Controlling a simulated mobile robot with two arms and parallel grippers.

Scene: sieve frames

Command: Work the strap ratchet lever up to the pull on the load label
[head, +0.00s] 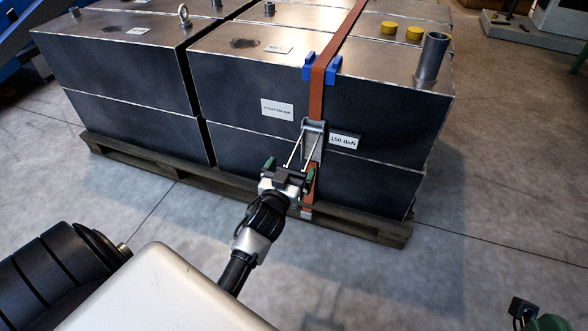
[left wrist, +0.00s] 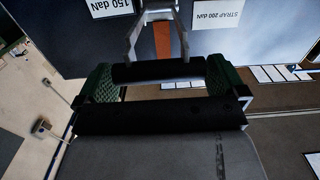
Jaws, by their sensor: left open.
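The orange strap (head: 331,66) runs over the dark metal load and down its front face. The metal ratchet (head: 313,127) sits on it, its lever (head: 293,152) standing out toward me and down. A load label (head: 345,141) reads 150 daN, right of the ratchet; it also shows in the left wrist view (left wrist: 112,6). Another label (head: 277,108), left of the ratchet, reads STRAP 200 daN. My left gripper (head: 288,168) is open at the lever's end. In the left wrist view the lever's black grip bar (left wrist: 158,71) lies between the green finger pads.
The load stands on a wooden pallet (head: 240,180). Blue corner protectors (head: 308,66) sit under the strap at the top edge. A green and black part at the bottom right corner looks like my right gripper (head: 537,316), cut off. Bare floor lies in front.

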